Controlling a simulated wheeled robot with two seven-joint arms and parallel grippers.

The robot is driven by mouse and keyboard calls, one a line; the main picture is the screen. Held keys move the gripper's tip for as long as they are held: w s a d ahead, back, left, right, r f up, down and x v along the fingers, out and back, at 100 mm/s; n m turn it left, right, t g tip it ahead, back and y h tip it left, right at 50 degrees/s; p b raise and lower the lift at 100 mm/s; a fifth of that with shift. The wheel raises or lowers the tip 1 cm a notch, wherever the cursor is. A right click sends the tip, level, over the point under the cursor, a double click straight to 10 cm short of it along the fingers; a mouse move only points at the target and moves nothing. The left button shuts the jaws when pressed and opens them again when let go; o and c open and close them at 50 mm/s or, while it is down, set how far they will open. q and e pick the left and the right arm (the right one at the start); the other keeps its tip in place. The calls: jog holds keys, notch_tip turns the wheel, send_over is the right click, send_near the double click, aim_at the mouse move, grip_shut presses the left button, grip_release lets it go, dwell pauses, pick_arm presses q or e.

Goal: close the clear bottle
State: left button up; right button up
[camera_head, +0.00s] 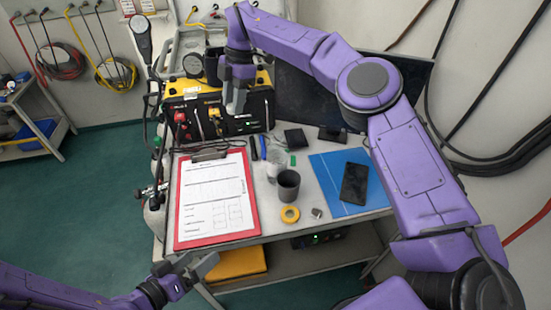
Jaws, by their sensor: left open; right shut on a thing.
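A clear, see-through shape that looks like the clear bottle (277,156) stands on the table behind the dark grey cup; its outline is faint and I cannot tell whether its mouth is covered. A small green piece (292,160) is just right of it; I cannot tell whether it is a cap. My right gripper (236,98) reaches over from the right and is in front of the yellow and black panel, left of and behind the bottle. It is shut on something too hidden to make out. My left gripper (197,268) is open and empty, low in front of the table's front left edge.
A red clipboard (178,228) lies at the table's left. Dark grey cup (289,184), yellow tape roll (290,214), small metal piece (317,213) and blue mat (326,180) with a black phone (355,184) are to the right. The air panel (246,127) stands behind.

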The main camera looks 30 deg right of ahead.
pick_arm(q)
jog(key=w+d+r+m+t+h+b, duration=0.1)
jog(key=w+r+m+t+b, duration=0.3)
jog(key=w+r, duration=1)
jog(key=w+t, duration=0.2)
jog(key=w, duration=0.2)
jog(key=shift+w+d+r+t, duration=0.2)
jog(key=shift+w+d+t, duration=0.05)
jog(key=shift+t, duration=0.15)
pick_arm(e)
jog(key=s+a+r, duration=0.1)
jog(key=s+a, duration=0.1)
jog(key=a, duration=0.6)
jog(key=s+a+r, duration=0.1)
jog(key=s+a, duration=0.1)
jog(key=a, duration=0.6)
jog(key=shift+a+r+m, duration=0.3)
jog(key=shift+a, duration=0.05)
